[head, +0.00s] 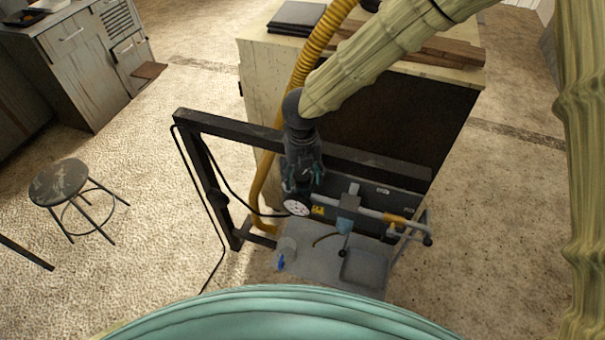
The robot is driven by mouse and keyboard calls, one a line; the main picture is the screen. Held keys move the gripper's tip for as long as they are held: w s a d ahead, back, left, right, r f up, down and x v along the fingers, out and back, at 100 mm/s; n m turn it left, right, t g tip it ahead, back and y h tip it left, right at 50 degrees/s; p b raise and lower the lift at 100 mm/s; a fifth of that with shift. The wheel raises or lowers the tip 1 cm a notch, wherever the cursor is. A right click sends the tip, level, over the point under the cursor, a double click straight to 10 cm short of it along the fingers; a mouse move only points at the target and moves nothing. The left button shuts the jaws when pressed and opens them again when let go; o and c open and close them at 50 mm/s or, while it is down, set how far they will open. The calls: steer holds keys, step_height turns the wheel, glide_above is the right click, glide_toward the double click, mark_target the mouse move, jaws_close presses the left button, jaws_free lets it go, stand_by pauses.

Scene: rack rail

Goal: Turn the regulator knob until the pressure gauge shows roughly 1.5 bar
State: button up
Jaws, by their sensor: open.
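The pressure gauge (296,208) has a round white face and sits at the left end of a grey pipe assembly on the rack (240,134). Its needle and numbers are too small to read. My gripper (300,188) is open and points down from above, right over the gauge and the regulator area. The regulator knob cannot be made out; the dark gripper covers that spot. I cannot tell whether the fingers are around the knob or touching it.
The grey pipe (372,214) runs right to an orange-brown fitting (398,220). A light blue unit (348,215) hangs on it. Below lie a grey tray (365,268) and a small blue object (281,263). A yellow hose (312,52) and cabinet (262,72) stand behind. A stool (58,182) is left.

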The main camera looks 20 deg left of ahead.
steer(key=c, duration=1)
steer(key=shift+r+n+p, duration=0.1)
steer(key=shift+n+p, duration=0.2)
steer(key=shift+n, duration=0.1)
steer(key=n+p, duration=0.2)
steer(key=shift+r+n, duration=0.1)
steer(key=shift+n, duration=0.3)
steer(key=n+p, duration=0.2)
steer(key=n, duration=0.2)
steer(key=shift+p, duration=0.35)
steer(key=n, duration=0.6)
steer(key=shift+f+n, duration=0.2)
steer(key=shift+n, duration=0.2)
steer(key=n, duration=0.6)
steer(key=shift+n, duration=0.3)
